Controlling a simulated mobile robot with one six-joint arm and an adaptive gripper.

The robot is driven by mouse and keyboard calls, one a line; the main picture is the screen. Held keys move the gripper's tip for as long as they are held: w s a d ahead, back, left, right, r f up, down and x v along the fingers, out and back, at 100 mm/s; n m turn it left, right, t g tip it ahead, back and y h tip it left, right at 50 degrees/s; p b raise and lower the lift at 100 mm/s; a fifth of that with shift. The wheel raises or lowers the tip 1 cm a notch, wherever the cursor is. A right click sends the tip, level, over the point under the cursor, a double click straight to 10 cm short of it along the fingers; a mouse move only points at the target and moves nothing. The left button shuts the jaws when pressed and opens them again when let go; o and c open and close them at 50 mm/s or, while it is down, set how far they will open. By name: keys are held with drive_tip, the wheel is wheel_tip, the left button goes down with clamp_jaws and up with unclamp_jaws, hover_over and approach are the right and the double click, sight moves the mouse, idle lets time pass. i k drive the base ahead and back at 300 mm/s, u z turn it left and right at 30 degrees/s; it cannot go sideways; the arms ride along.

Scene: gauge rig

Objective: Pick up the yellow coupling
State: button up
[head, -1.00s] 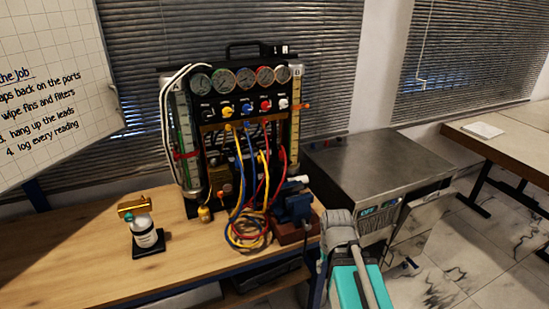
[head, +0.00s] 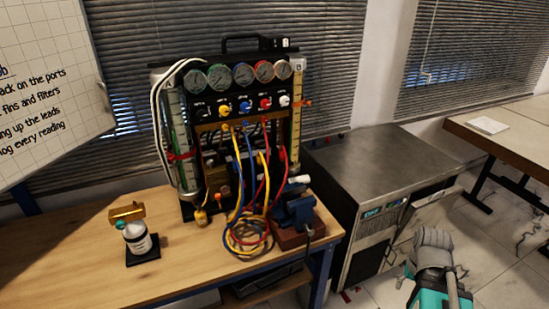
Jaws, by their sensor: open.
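The gauge rig (head: 214,112) stands upright on the wooden bench, with yellow, blue and red hoses hanging from its front. A small yellow fitting (head: 201,217) sits on the bench at the rig's lower left foot; I cannot tell for sure whether it is the yellow coupling. The yellow hose (head: 262,175) runs down into a loose coil of hoses, and its end is too small to make out. My teal and grey arm shows at the lower right, to the right of the bench. No gripper fingers can be made out, and nothing is seen held.
A blue vise (head: 295,207) stands right of the hose coil. A white bottle (head: 137,238) with a brass-coloured top stands on a black base at the left. A steel cabinet (head: 392,165) stands right of the bench (head: 180,281). The bench front between bottle and coil is clear.

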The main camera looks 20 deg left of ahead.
sight(260, 164)
drive_tip(key=z, duration=0.4)
drive_tip(key=k, duration=0.8)
drive_tip(key=u, duration=1.25)
drive_tip(key=i, duration=0.9)
drive_tip(key=u, duration=0.05)
